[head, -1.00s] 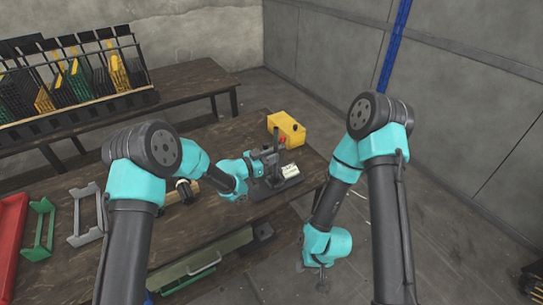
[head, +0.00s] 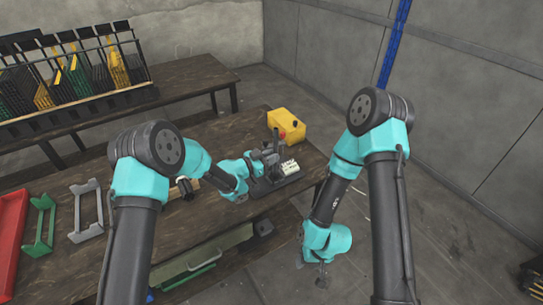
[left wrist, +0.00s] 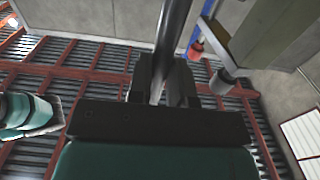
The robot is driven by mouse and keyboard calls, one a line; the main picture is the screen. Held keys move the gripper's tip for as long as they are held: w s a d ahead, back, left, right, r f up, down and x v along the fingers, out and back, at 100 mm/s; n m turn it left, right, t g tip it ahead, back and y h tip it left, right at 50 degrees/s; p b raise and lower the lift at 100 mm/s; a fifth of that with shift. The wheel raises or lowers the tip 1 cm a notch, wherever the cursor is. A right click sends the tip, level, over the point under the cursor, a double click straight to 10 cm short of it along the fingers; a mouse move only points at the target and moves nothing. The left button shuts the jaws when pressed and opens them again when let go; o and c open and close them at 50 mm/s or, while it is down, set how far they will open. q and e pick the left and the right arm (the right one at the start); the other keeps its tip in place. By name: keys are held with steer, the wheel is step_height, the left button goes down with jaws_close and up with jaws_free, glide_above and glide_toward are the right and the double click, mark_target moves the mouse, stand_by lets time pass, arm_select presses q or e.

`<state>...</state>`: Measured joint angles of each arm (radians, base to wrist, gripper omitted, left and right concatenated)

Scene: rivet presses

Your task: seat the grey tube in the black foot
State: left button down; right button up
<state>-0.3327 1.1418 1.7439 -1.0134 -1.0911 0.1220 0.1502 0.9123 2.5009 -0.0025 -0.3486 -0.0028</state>
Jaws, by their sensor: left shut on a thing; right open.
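The grey tube (left wrist: 172,28) stands between the jaws of my left gripper (left wrist: 160,88) in the left wrist view. In the head view the tube (head: 277,137) looks dark and roughly upright above my left gripper (head: 271,159), which is shut on it. A black foot (head: 262,187) lies flat on the table below that gripper. The tube's lower end is hidden, so I cannot tell whether it touches the foot. My right gripper (head: 322,276) is open and empty, hanging low beyond the table's right edge.
A yellow box (head: 289,124) with a red button stands behind the foot. A pale ribbed block (head: 290,167) is close to its right. Grey (head: 86,212) and green (head: 40,228) brackets and a red tray (head: 10,240) lie at the left. The rack (head: 75,85) stands on the rear table.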

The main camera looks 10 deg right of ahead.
arm_select(q)
steer(key=shift+f, duration=0.1)
steer(key=c, duration=1)
jaws_free()
steer(key=shift+o, duration=0.2)
steer(key=shift+a, duration=0.1)
steer(key=v, duration=1.7)
steer(key=shift+s+a, duration=0.1)
